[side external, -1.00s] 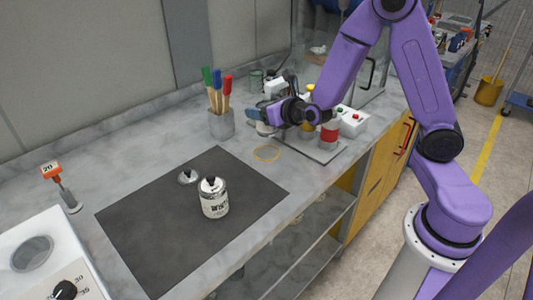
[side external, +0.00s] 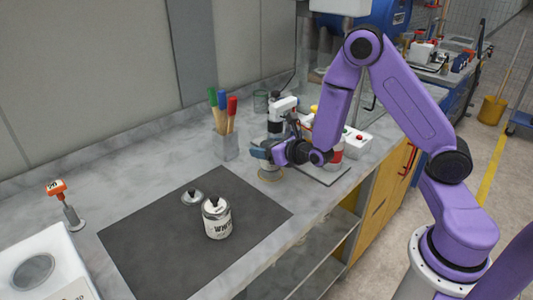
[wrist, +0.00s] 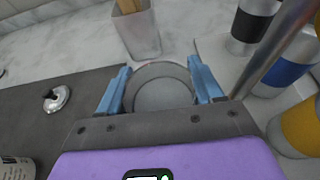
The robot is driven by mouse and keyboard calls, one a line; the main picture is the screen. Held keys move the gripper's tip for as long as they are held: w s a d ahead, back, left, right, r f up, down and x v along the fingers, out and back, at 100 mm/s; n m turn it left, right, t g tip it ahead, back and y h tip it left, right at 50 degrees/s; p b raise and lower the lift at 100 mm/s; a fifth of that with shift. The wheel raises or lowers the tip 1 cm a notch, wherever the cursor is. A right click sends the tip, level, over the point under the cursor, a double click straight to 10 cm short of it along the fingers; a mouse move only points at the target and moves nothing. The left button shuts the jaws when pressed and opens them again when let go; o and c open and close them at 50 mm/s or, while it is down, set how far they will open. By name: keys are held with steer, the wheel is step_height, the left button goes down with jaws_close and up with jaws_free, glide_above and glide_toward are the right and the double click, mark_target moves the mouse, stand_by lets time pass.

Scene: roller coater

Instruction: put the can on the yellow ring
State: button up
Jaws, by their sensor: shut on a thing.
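My gripper (side external: 262,153) is low over the bench at the yellow ring (side external: 271,175). In the wrist view its two blue fingers (wrist: 160,78) are on either side of a round grey, open-topped can (wrist: 162,95) and are shut on it. In the side view the fingers hide most of this can. It is directly above or at the ring; I cannot tell whether its base touches the bench. The ring is mostly hidden in the side view and cannot be made out in the wrist view.
A labelled paint can (side external: 217,219) and a small metal lid (side external: 192,197) are on the dark mat (side external: 150,240). A grey holder with coloured-handled brushes (side external: 224,146) stands behind the ring. Bottles and a control box (side external: 356,142) are at its right.

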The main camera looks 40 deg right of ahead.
steer(key=shift+f, duration=0.9)
steer(key=shift+f, duration=0.15)
steer(key=o, duration=1.2)
